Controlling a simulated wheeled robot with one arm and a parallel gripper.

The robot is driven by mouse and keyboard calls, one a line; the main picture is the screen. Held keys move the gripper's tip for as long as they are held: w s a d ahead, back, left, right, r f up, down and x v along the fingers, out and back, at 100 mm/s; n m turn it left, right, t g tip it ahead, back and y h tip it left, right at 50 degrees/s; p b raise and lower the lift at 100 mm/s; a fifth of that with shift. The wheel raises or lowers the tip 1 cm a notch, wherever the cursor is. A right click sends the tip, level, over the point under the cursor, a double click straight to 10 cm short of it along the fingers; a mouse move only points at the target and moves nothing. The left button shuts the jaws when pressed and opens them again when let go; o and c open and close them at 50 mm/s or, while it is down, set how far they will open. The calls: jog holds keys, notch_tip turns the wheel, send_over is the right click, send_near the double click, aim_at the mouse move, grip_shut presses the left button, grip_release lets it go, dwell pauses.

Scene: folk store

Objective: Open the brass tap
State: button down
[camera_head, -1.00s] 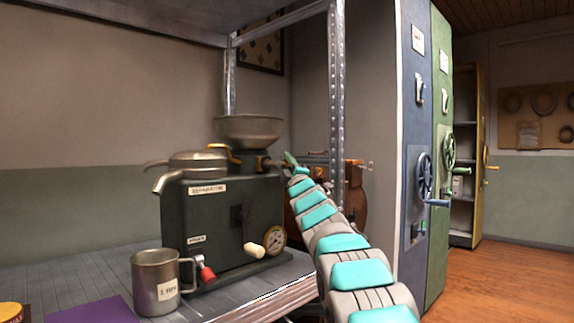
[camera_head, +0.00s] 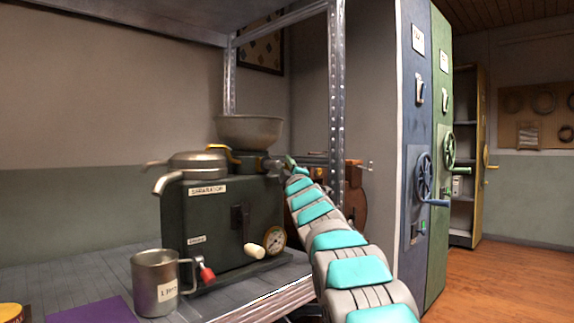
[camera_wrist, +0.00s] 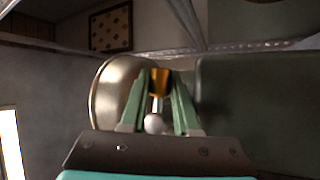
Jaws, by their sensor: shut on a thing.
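The dark green separator (camera_head: 215,215) stands on the shelf. A metal bowl (camera_head: 248,131) sits above it, and brass-coloured tap parts (camera_head: 222,152) show just below the bowl. In the wrist view the brass tap (camera_wrist: 160,80) is between my two green fingers, below the middle of the metal bowl's right side. A pale round knob (camera_wrist: 154,124) shows nearer the palm, also between the fingers. My gripper (camera_wrist: 158,92) is shut on the tap. In the head view my gripper (camera_head: 268,164) reaches the bowl's base from the right, and its grip is too small to see clearly.
A metal mug (camera_head: 155,285) stands in front of the separator on the shelf. A crank with a pale handle (camera_head: 254,250) and a round gauge (camera_head: 273,239) are on its front. A metal shelf post (camera_head: 336,100) rises close behind my arm.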

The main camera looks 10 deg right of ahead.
jog(key=m+g+p, duration=0.1)
jog(key=m, duration=0.1)
jog(key=m+h+p, duration=0.1)
jog(key=shift+s+a+f+m+g+h, duration=0.1)
jog(key=shift+a+f+m+g+h, duration=0.05)
jog(key=shift+f+m+g+h, duration=0.2)
jog(key=shift+s+a+f+m+g+p, duration=0.3)
jog(key=shift+f+m+g+p, duration=0.2)
jog(key=shift+m+g+p, duration=0.55)
jog(key=shift+s+a+f+m+g+p, duration=0.15)
jog(key=shift+a+f+m+g+p, duration=0.3)
jog(key=shift+m+g+p, duration=0.6)
jog(key=shift+s+a+f+m+g+p, duration=0.25)
jog(key=shift+f+m+g+p, duration=0.35)
jog(key=shift+m+p, duration=0.8)
jog(key=shift+m, duration=0.25)
jog(key=c, duration=0.7)
grip_release()
jog(key=shift+o, duration=0.2)
jog(key=shift+s+r, duration=0.1)
jog(key=b+v, duration=0.1)
jog(key=v, duration=0.6)
jog(key=shift+s+b, duration=0.3)
jog(key=shift+b, duration=0.05)
